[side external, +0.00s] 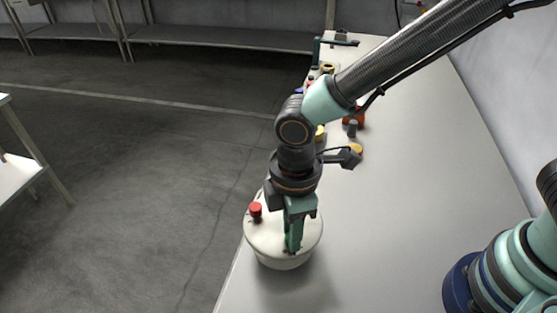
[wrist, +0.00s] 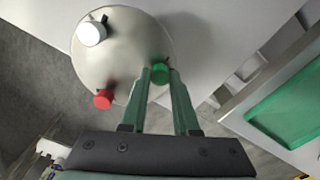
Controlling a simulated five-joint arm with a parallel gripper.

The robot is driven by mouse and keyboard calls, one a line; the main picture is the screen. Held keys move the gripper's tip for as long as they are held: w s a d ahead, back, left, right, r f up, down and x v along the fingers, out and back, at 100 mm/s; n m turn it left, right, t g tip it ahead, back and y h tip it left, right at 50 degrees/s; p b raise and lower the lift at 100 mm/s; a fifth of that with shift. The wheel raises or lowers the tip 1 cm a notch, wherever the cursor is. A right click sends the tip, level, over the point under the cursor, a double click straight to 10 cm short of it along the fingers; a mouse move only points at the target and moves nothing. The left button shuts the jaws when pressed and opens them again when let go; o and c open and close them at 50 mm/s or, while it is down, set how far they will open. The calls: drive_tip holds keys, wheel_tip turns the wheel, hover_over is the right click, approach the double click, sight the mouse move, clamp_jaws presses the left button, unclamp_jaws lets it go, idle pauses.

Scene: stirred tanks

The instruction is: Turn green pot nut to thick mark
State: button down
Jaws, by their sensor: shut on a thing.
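A pale round pot (side external: 262,238) stands near the left edge of the bench, and its lid fills the upper left of the wrist view (wrist: 130,45). The lid carries a green nut (wrist: 159,72), a red nut (wrist: 103,99) and a white nut (wrist: 91,34) near its rim. My gripper (wrist: 160,76) points down at the lid, its two green fingers shut on the green nut from both sides. In the side view my gripper (side external: 293,247) hides the green nut. Small dark marks show beside the nuts; I cannot tell which is the thick one.
The red nut (side external: 255,211) stands up left of my gripper. Several small coloured parts, among them a yellow one (side external: 355,149), lie farther back along the bench. The bench (side external: 430,140) right of the pot is clear. A green panel (wrist: 290,103) shows at right in the wrist view.

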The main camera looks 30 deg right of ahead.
drive_tip(key=m, duration=0.4)
drive_tip(key=shift+m, duration=2.2)
drive_tip(key=c, duration=0.7)
unclamp_jaws()
drive_tip(key=shift+o, duration=0.2)
wheel_tip(320, 180, up, 12)
drive_tip(key=shift+r, duration=0.1)
